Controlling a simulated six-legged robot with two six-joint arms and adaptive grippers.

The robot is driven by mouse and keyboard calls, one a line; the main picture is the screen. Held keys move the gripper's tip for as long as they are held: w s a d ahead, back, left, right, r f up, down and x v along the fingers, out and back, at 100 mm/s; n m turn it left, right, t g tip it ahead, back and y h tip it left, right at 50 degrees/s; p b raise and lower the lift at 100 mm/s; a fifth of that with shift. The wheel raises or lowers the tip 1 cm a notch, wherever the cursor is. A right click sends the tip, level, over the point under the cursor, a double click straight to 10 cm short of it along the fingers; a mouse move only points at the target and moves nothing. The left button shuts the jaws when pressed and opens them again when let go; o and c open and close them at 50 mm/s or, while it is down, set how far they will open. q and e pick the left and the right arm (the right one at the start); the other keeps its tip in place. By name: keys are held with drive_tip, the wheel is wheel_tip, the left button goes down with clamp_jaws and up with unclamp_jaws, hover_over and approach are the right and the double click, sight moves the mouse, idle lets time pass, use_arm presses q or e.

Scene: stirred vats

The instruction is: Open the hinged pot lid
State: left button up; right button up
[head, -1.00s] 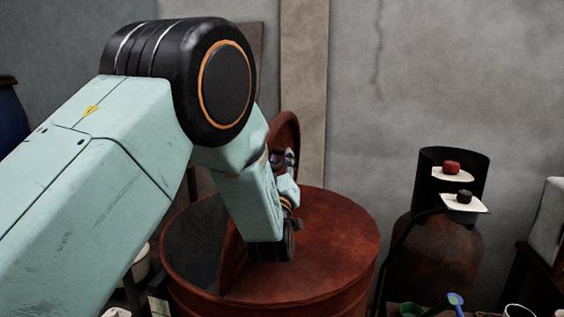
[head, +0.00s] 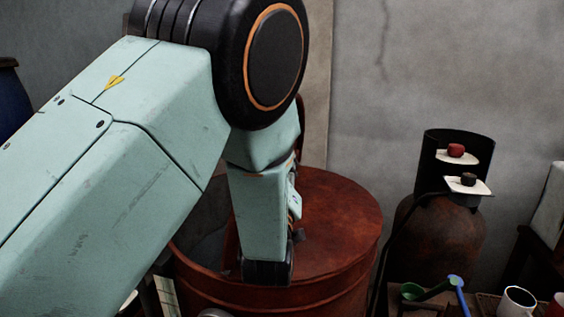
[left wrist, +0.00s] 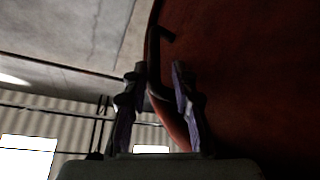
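The rust-red pot (head: 335,240) stands ahead in the head view, its left part showing a dark opening (head: 205,245). The hinged lid is raised. In the head view it is almost wholly hidden behind my left arm. In the left wrist view the lid (left wrist: 250,80) fills the right side as a dark red plate with a curved edge. A thin dark bent handle (left wrist: 153,72) runs by that edge. My left gripper (left wrist: 158,68) has its two fingers apart, with the handle between them and gaps visible. My right gripper is not in view.
A rusty gas cylinder (head: 440,235) with a dark collar stands right of the pot. A green scoop (head: 430,290) and a white mug (head: 516,302) are at the lower right. A concrete wall is behind. A blue barrel (head: 10,110) is at the far left.

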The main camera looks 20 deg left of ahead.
use_arm(q)
drive_tip(key=shift+s, duration=0.1)
drive_tip(key=p+v, duration=0.9)
drive_tip(key=p, duration=0.1)
idle(1.9)
drive_tip(key=shift+f, duration=0.2)
idle(0.5)
